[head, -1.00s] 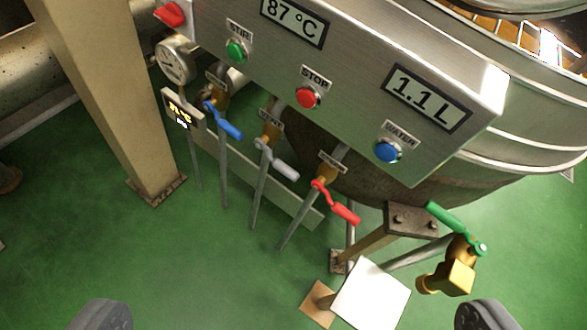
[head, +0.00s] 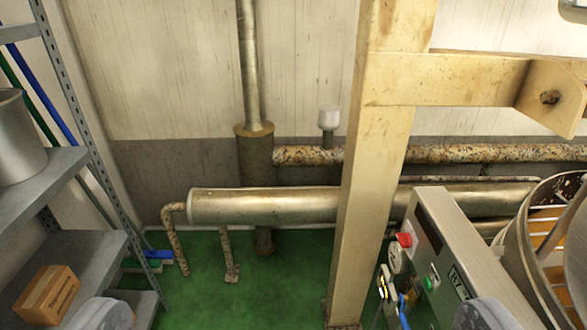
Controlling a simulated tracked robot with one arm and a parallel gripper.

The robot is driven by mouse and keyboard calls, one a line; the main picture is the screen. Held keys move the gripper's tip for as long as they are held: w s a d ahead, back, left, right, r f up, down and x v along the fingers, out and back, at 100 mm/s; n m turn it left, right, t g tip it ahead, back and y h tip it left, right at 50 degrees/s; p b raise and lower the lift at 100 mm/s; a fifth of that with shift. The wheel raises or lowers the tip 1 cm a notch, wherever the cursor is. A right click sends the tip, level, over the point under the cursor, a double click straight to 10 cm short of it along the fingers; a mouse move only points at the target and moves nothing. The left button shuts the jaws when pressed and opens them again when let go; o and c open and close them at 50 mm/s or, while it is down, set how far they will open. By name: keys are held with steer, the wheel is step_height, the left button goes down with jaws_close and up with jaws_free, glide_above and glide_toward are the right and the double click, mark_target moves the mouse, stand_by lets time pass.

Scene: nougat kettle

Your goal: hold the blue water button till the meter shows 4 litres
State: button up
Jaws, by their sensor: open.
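My gripper (head: 292,315) is open and empty. Its two dark fingertips show at the bottom left and bottom right edges, far apart, with green floor between them. The steel control panel (head: 452,250) of the kettle is at the lower right, seen at a steep angle and partly behind the right fingertip. The blue water button and the litre meter are out of view. The gripper is not touching the panel.
A cream post (head: 375,170) stands left of the panel, with a crossbeam (head: 450,80) going right. The kettle rim (head: 535,255) is at the right. Metal shelves (head: 60,170) with a pot (head: 15,140) and a carton (head: 45,295) stand left. Pipes (head: 265,205) run along the wall.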

steer(key=shift+f, duration=0.1)
jaws_close()
stand_by(1.5)
